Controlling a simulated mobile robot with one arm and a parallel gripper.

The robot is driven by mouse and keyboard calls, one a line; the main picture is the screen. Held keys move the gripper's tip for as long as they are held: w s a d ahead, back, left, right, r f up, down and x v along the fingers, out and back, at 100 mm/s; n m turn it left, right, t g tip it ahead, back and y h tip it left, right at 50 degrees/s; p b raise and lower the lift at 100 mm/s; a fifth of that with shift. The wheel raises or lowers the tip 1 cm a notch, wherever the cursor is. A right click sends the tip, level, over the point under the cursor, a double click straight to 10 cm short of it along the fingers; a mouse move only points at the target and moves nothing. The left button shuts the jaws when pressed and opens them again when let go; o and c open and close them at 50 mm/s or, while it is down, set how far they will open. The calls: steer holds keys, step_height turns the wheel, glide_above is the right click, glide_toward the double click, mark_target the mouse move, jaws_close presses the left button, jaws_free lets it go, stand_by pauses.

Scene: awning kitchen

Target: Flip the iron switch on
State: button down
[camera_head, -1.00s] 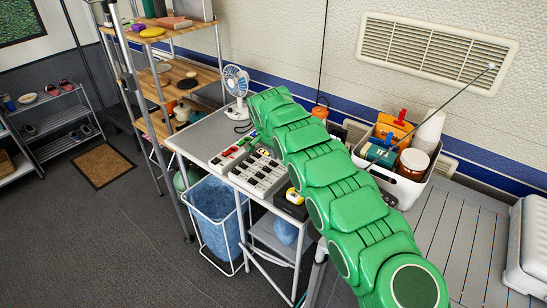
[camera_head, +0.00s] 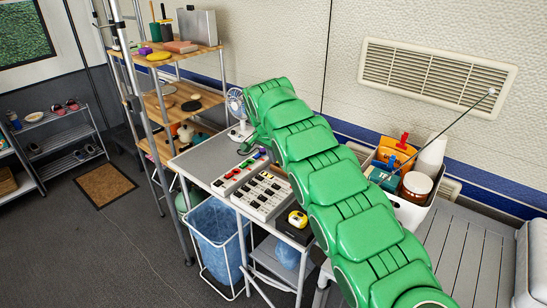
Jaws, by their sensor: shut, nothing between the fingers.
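A panel with coloured switches (camera_head: 240,173), some red and green, lies on the grey table (camera_head: 196,162). A second panel with rows of white and dark switches (camera_head: 267,196) lies in front of it. The labels are too small to read, so I cannot tell which one is the iron switch. My green arm reaches across the table from lower right. Its far end bends down near the fan, behind the coloured panel. My gripper's fingers cannot be made out there; the arm hides part of the table.
A white and blue fan (camera_head: 236,104) stands at the table's back. A yellow and black tape measure (camera_head: 297,219) lies at the front right edge. A white bin (camera_head: 420,205) with bottles and a jar stands right of my arm. A shelf (camera_head: 178,103) rises left.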

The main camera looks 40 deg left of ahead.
mark_target(274, 184)
steer(key=shift+a, duration=0.1)
steer(key=shift+a+r, duration=0.1)
steer(key=shift+a, duration=0.55)
steer(key=x, duration=0.9)
steer(key=s+x, duration=0.1)
steer(key=x, duration=0.3)
steer(key=shift+f, duration=0.6)
steer(key=shift+a, duration=0.1)
